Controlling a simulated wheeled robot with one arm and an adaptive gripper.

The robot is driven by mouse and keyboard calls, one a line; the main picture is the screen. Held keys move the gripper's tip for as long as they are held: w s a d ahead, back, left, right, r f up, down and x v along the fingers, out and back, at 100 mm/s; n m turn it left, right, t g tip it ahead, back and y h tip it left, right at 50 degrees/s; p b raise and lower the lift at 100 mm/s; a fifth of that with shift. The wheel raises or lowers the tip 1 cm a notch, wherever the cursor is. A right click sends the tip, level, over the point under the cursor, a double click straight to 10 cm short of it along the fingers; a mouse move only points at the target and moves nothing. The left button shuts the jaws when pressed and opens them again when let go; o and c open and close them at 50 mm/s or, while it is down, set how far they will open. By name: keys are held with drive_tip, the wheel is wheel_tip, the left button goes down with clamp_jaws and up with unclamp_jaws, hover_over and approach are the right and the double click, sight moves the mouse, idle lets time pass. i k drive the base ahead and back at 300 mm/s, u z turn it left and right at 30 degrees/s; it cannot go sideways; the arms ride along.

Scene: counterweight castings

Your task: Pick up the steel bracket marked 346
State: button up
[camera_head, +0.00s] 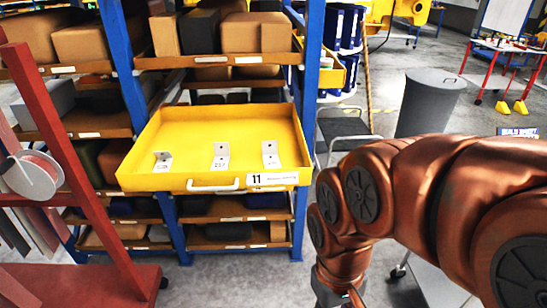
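Several pieces of shelving stock surround an open yellow drawer (215,184) labelled 11, which holds three small steel brackets in a row. The left bracket (162,161), middle bracket (221,155) and right bracket (270,155) each have an upright plate with a hole and a flat foot. Dark markings show on the feet, but they are too small to read surely; I cannot tell which is 346. My gripper (346,299) is at the bottom edge, right of and nearer than the drawer. It is mostly cut off, so its fingers cannot be judged.
Blue rack posts (308,100) flank the drawer, with a loaded shelf (212,61) above it. A red frame (85,170) with a cable reel (34,175) stands at left. A grey bin (426,103) and a step stool (342,128) stand at right. Floor before the rack is clear.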

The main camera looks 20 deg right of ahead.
sight(271, 159)
drive_tip(key=k, duration=1.25)
drive_tip(key=z, duration=0.7)
drive_tip(key=i, duration=1.5)
drive_tip(key=u, duration=0.9)
drive_tip(key=i, duration=0.6)
drive_tip(key=u, duration=0.7)
